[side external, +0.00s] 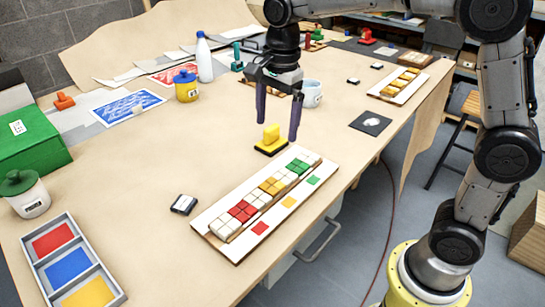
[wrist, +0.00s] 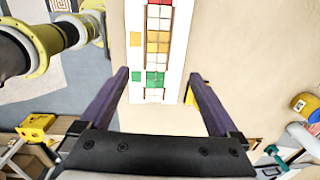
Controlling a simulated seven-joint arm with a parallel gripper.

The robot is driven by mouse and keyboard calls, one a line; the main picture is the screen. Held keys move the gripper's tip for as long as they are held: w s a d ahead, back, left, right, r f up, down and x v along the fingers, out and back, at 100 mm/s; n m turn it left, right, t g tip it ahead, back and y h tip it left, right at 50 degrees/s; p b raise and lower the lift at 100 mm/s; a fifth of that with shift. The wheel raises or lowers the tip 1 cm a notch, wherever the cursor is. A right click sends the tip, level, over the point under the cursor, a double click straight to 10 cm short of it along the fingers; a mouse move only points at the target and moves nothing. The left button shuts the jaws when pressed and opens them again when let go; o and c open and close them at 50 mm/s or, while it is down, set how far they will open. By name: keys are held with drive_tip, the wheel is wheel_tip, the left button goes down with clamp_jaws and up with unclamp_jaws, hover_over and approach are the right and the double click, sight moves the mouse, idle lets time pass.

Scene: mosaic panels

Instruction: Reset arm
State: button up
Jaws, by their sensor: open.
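My gripper (side external: 276,118) is open and empty above the table, with its two dark fingers pointing down and spread apart. It also shows in the wrist view (wrist: 160,85), with nothing between the fingers. A yellow block on a dark base (side external: 271,140) stands on the table just below and behind the fingers in the side view. The white mosaic panel (side external: 205,222) lies in front of it, with white, red, yellow and green tiles in a row. The panel also shows in the wrist view (wrist: 174,60), ahead of the fingers.
A second panel with yellow tiles (side external: 400,85) lies at the right. A three-colour tray (side external: 84,256), a lidded jar (side external: 27,194) and a green box (side external: 32,150) stand at the left. A white bottle (side external: 204,58), yellow pot (side external: 186,86) and white mug (side external: 313,94) stand farther back.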

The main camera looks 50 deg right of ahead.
drive_tip(key=s+d+r+n+t, duration=0.1)
drive_tip(key=s+r+n, duration=0.15)
drive_tip(key=s, duration=0.35)
drive_tip(key=s+d+r+n+t, duration=0.1)
drive_tip(key=s+d+r+t, duration=0.15)
drive_tip(key=s, duration=0.35)
drive_tip(key=s+f+n, duration=0.3)
drive_tip(key=s+n, duration=0.2)
drive_tip(key=n, duration=0.2)
drive_tip(key=s+f+n+t, duration=0.1)
drive_tip(key=s+f+n, duration=0.2)
drive_tip(key=s+n, duration=0.2)
drive_tip(key=n, duration=0.2)
drive_tip(key=shift+s+d+f+n, duration=0.15)
drive_tip(key=shift+s+f+n, duration=0.1)
drive_tip(key=shift+n, duration=0.1)
